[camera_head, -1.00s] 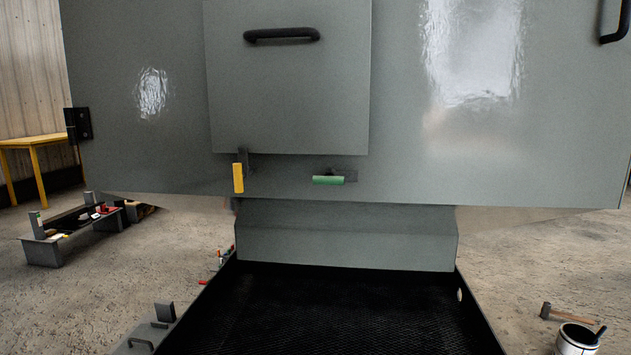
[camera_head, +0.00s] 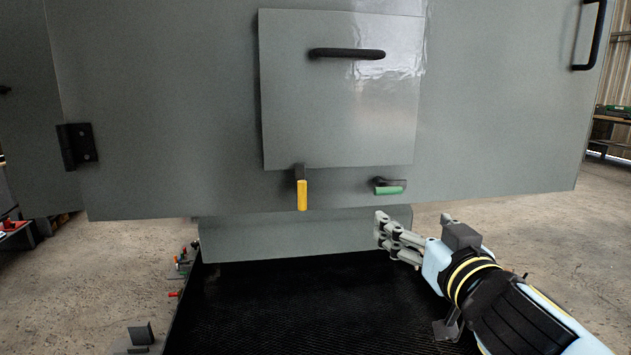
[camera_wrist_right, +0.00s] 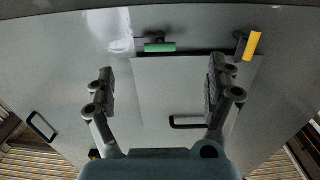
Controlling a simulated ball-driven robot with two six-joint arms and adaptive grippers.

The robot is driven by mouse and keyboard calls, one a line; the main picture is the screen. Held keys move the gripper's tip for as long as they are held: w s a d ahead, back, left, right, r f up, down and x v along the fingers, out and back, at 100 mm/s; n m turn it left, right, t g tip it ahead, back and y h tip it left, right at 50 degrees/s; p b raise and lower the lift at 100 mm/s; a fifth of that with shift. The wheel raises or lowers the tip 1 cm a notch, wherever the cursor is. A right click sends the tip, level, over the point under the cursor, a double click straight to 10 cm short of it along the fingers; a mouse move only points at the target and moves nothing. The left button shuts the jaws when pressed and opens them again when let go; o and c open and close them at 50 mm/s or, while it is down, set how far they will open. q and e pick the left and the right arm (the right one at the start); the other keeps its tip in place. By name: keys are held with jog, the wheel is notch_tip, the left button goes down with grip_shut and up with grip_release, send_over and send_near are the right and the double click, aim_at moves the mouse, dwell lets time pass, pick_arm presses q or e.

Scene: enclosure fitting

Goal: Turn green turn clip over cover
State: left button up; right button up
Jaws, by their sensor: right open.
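The green turn clip (camera_head: 389,190) lies level on the grey panel, just below the lower right edge of the square cover (camera_head: 340,110). Its dark plate runs along the edge rather than across it. In the right wrist view the picture is inverted, and the green clip (camera_wrist_right: 160,47) shows above the cover's edge. My right gripper (camera_head: 413,220) is open and empty, below and slightly right of the green clip, apart from it. Its two spread fingers (camera_wrist_right: 160,82) frame the clip's column in the wrist view. My left gripper is not in view.
A yellow clip (camera_head: 302,194) hangs upright, its dark plate over the cover's lower edge. The cover has a black handle (camera_head: 347,53); another black handle (camera_head: 588,40) is at upper right. A black mesh-floored tray (camera_head: 290,310) lies below the panel. A hinge (camera_head: 77,146) is at left.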

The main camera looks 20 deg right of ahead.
aim_at(390, 193)
jog(key=p+x, duration=0.1)
jog(key=x, duration=0.2)
jog(key=r+p+x, duration=0.1)
jog(key=x, duration=0.3)
jog(key=p+x, duration=0.1)
jog(key=x, duration=0.2)
jog(key=shift+w+r, duration=0.25)
jog(key=shift+w, duration=0.15)
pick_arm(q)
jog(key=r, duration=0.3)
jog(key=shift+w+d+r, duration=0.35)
pick_arm(e)
jog(key=c, duration=1.2)
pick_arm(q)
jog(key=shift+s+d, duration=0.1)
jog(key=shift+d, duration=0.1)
